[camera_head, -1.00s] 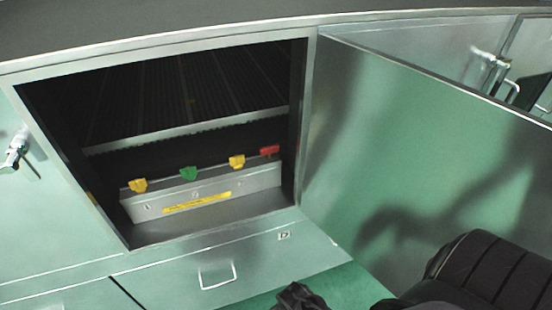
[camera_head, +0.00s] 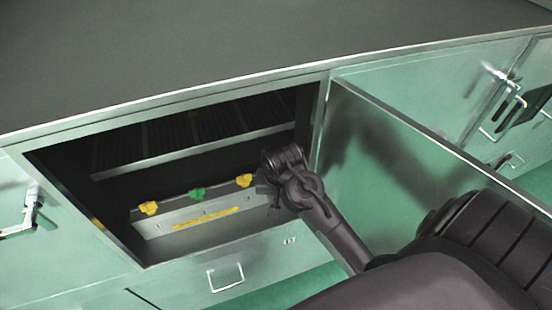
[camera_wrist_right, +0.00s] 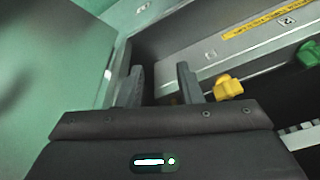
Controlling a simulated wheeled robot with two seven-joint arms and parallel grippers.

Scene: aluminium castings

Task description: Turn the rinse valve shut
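A metal valve block (camera_head: 160,229) sits inside the open cabinet. In the head view it bears a yellow valve handle (camera_head: 148,208) at left, a green one (camera_head: 197,193) in the middle and another yellow one (camera_head: 244,180). The red handle at its right end is hidden behind my right arm. I cannot read which handle is the rinse valve. My right gripper (camera_wrist_right: 161,80) is at the cabinet opening, its fingers apart. In the right wrist view a yellow handle (camera_wrist_right: 229,88) is just right of the fingers, with a green handle (camera_wrist_right: 309,54) farther right. My left gripper is out of view.
The open cabinet door (camera_head: 400,165) stands to the right of the opening, close to my right arm. A dark ribbed shelf (camera_head: 200,125) is above the valve block. A drawer with a handle (camera_head: 226,277) lies below. The dark worktop (camera_head: 250,60) is above.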

